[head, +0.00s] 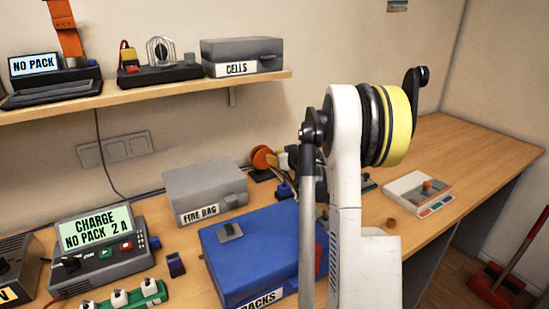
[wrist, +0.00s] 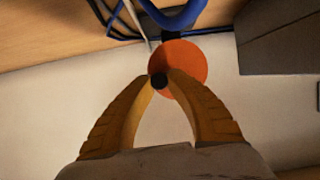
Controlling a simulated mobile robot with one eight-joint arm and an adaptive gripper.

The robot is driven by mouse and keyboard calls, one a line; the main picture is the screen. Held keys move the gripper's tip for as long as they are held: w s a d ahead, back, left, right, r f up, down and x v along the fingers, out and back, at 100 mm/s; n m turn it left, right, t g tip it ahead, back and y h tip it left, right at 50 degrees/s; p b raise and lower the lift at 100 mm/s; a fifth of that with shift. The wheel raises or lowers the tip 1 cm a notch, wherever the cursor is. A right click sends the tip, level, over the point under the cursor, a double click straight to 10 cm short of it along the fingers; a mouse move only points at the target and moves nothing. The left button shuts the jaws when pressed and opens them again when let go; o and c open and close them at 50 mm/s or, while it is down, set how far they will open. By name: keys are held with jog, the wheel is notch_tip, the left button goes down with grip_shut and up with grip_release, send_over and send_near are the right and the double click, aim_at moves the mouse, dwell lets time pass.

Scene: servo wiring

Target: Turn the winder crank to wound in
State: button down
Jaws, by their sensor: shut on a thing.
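The winder shows in the head view as an orange disc (head: 264,157) at the back of the bench, and in the wrist view as an orange disc (wrist: 185,62) near the top centre. A small dark crank knob (wrist: 159,81) stands at the disc's lower left edge in the wrist view. My gripper (wrist: 160,76) is shut on this knob, with its two yellow-brown fingers meeting around it. In the head view my arm hides most of the gripper and part of the winder area. The crank's exact angle cannot be told.
A blue case (head: 255,245) and a grey fire bag box (head: 205,190) stand left of my arm. The bench's far right is clear.

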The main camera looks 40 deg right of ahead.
jog(key=shift+f, duration=0.1)
jog(key=shift+d+f+m+t+y, duration=0.15)
jog(key=shift+f+m+y, duration=0.1)
jog(key=shift+m+y, duration=0.3)
jog(key=shift+d+f+m+t+y, duration=0.2)
jog(key=shift+m+y, duration=0.15)
jog(key=shift+m, duration=0.3)
jog(key=shift+a+f+m+t+y+b, duration=0.1)
jog(key=shift+f+m+y+b, duration=0.15)
jog(key=shift+m, duration=0.2)
jog(key=shift+d+f+m+t+y+b, duration=0.1)
jog(key=shift+m+y, duration=0.2)
jog(key=shift+m, duration=0.2)
jog(key=shift+a+f+m+t+y+b, duration=0.1)
jog(key=shift+f+m+y+b, duration=0.15)
jog(key=shift+m, duration=0.2)
jog(key=c, duration=1.3)
grip_release()
jog(key=shift+s, duration=0.1)
jog(key=v, duration=1.2)
